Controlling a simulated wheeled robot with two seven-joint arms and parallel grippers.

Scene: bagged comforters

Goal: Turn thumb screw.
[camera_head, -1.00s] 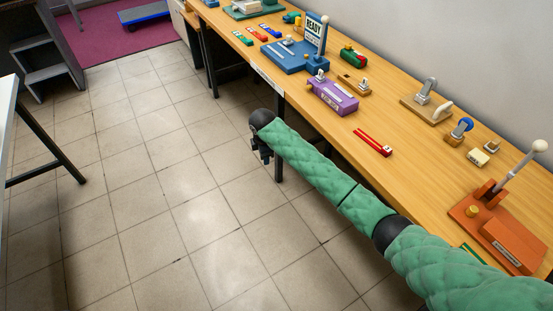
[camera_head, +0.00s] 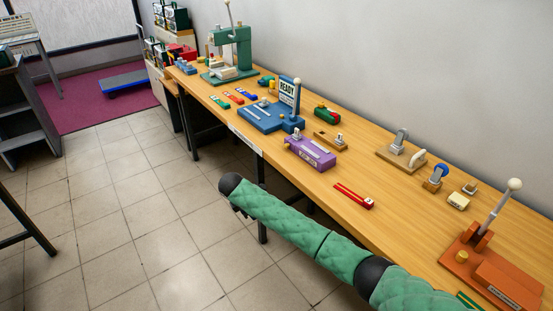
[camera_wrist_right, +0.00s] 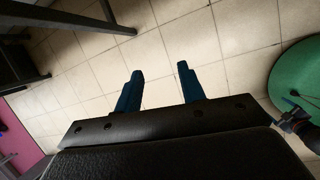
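I cannot tell for sure which part is the thumb screw. Small hardware stands on the wooden bench (camera_head: 370,220): a blue round knob on a stand (camera_head: 437,174), a metal piece on a small wooden block (camera_head: 338,139), and a purple box (camera_head: 311,152) with a small metal piece on top. My right arm comes in from the lower right in a green sleeve. Its gripper, below the dark wrist in the head view, hangs over the floor in front of the bench, apart from everything. In the right wrist view my right gripper (camera_wrist_right: 159,72) is open and empty. My left gripper is not in view.
An orange lever fixture (camera_head: 490,270), a red tool (camera_head: 354,196), a blue "READY" fixture (camera_head: 271,117) and a green press (camera_head: 232,55) stand along the bench. The wall runs behind it. The tiled floor (camera_head: 130,210) at left is open. Dark shelves (camera_head: 30,120) stand far left.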

